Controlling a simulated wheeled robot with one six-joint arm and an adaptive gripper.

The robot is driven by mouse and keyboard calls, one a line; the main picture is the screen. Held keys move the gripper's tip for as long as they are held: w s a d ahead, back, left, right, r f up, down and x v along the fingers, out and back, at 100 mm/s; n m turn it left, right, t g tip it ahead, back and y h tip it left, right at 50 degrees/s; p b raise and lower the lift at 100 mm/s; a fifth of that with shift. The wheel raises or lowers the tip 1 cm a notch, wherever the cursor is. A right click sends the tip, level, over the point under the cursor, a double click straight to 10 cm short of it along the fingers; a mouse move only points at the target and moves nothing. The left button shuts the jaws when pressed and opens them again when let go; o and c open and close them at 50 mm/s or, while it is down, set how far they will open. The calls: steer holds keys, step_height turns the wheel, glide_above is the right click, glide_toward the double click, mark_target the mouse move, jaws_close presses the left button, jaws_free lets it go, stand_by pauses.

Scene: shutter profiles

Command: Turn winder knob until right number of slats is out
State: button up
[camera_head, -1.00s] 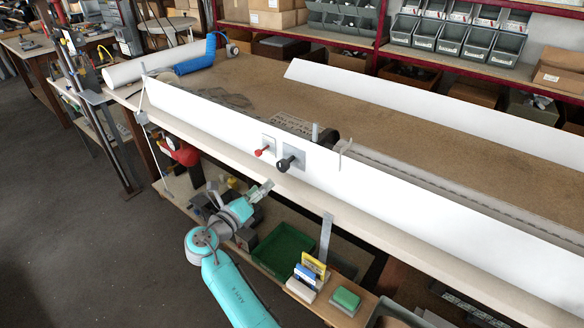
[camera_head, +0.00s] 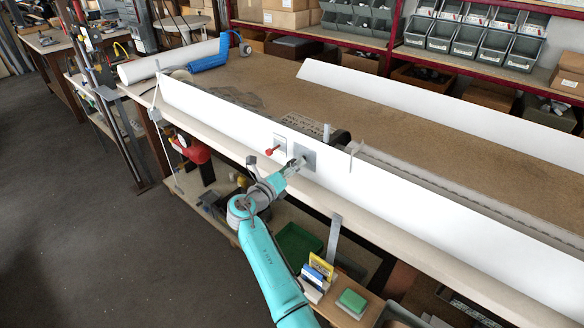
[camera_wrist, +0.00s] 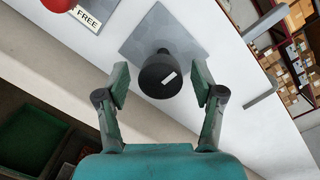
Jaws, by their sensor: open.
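The black winder knob (camera_wrist: 165,76) sits on a grey square plate (camera_wrist: 143,38) on the white panel in the wrist view. A small pale mark shows on its face. My gripper (camera_wrist: 160,84) is open, with one finger on each side of the knob and gaps between the fingers and the knob.
The long white panel (camera_head: 420,209) runs along the front of the workbench (camera_head: 265,78). A grey bracket (camera_wrist: 264,24) sticks out right of the knob in the wrist view. A green bin (camera_head: 298,244) and a small shelf with blocks (camera_head: 318,272) are below the bench.

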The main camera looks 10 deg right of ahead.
steer(key=c, duration=1.2)
steer(key=shift+o, duration=0.2)
steer(key=shift+m, duration=0.5)
